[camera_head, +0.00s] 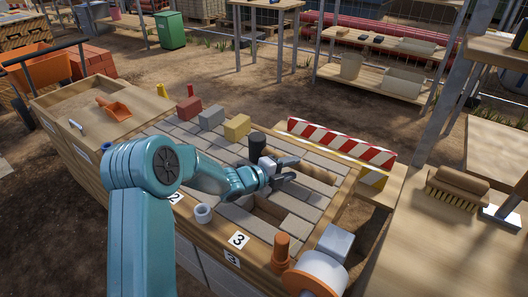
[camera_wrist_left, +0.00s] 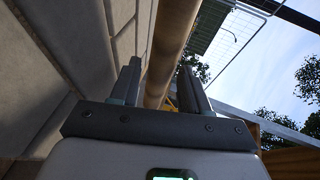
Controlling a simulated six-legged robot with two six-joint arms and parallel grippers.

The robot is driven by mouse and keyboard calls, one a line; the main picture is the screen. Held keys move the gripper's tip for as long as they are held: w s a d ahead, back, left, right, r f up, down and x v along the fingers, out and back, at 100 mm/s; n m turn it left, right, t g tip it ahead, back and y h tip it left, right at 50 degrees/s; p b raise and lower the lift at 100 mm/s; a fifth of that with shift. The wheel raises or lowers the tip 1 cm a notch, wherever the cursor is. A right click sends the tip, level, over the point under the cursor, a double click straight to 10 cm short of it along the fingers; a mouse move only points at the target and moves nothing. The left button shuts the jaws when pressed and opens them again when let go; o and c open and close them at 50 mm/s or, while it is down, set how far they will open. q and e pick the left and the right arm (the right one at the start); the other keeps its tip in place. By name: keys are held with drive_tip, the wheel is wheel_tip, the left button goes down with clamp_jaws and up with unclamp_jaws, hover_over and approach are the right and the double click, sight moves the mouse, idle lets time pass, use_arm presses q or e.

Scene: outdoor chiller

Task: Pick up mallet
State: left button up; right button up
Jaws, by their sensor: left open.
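My left gripper (camera_head: 292,169) is open above the grey pavers of the work table, its fingers pointing right. A short black cylinder (camera_head: 257,143), possibly the mallet's head, stands just behind the gripper's base in the head view; the arm hides what is below it. In the left wrist view both fingers of the gripper (camera_wrist_left: 161,85) are apart. A long tan rounded bar (camera_wrist_left: 172,40) runs up the picture between them. I cannot tell whether it is the mallet's handle or a wooden edge. No grip on it shows. My right gripper is not in view.
Red, grey and yellow blocks (camera_head: 237,127) line the table's far side. A white cup (camera_head: 203,213), an orange-brown cylinder (camera_head: 281,248) and a grey box (camera_head: 334,243) stand along the near edge. A red-and-white striped barrier (camera_head: 340,146) stands beyond the table. A brush (camera_head: 457,188) lies on the right bench.

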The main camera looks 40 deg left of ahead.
sight(303, 164)
use_arm(q)
drive_tip(key=x, duration=0.5)
drive_tip(key=shift+w+d, duration=0.1)
drive_tip(key=shift+w, duration=0.3)
clamp_jaws()
drive_tip(key=shift+r, duration=0.1)
wheel_tip(303, 164, up, 20)
drive_tip(key=p, duration=0.6)
